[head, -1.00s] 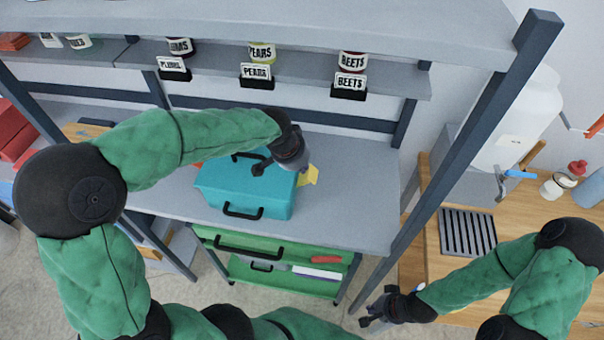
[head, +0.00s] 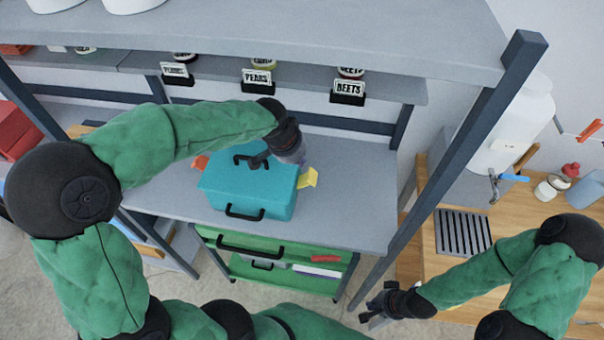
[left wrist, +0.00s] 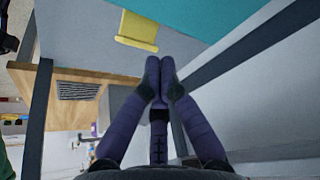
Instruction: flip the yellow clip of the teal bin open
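The teal bin (head: 240,195) stands on the grey shelf, with a dark handle on its lid and another on its front. Its yellow clip (head: 308,179) sticks out at the right side. The clip also shows in the left wrist view (left wrist: 137,30), beside the teal wall (left wrist: 215,14).
An orange piece (head: 200,162) shows at the bin's left side. A shelf post (head: 450,165) rises to the right. Labelled jars stand on the shelf above. A green drawer unit (head: 275,245) is below. The shelf right of the bin (head: 345,190) is clear.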

